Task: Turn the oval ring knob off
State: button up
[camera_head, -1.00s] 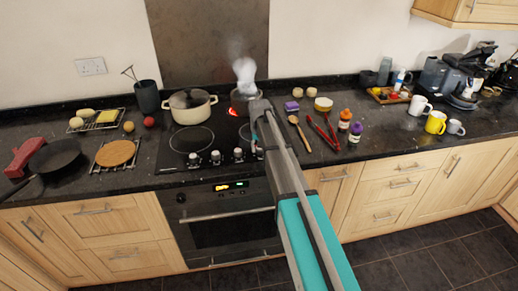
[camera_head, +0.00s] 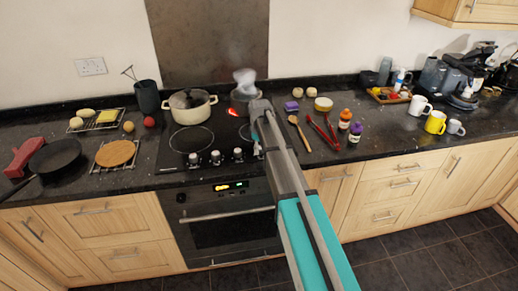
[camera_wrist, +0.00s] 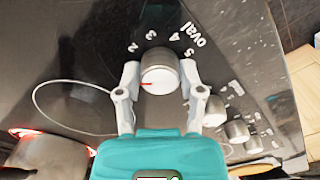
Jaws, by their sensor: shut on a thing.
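The oval ring knob (camera_wrist: 160,72) is a silver cylinder with a red mark on its face; "oval" and numbers are printed beside it on the black hob. In the wrist view my gripper (camera_wrist: 160,75) has one finger on each side of it, closed on it. In the head view my gripper (camera_head: 258,148) is at the right end of the knob row, and my arm hides most of that knob. A steaming pot (camera_head: 240,100) stands at the hob's back right, with a red glow (camera_head: 232,112) at its edge.
Several other knobs (camera_head: 215,157) stand to the left along the hob's front edge. A cream pot (camera_head: 189,107) sits at the back left of the hob (camera_head: 173,160). A wooden spoon (camera_head: 300,133) and red tongs (camera_head: 322,133) lie right of my arm.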

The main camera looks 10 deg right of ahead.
jog(key=n, duration=0.4)
jog(key=shift+n, duration=0.3)
jog(key=n, duration=0.3)
jog(key=shift+n, duration=0.3)
jog(key=o, duration=1.2)
jog(key=shift+c, duration=0.2)
jog(key=shift+r, duration=0.15)
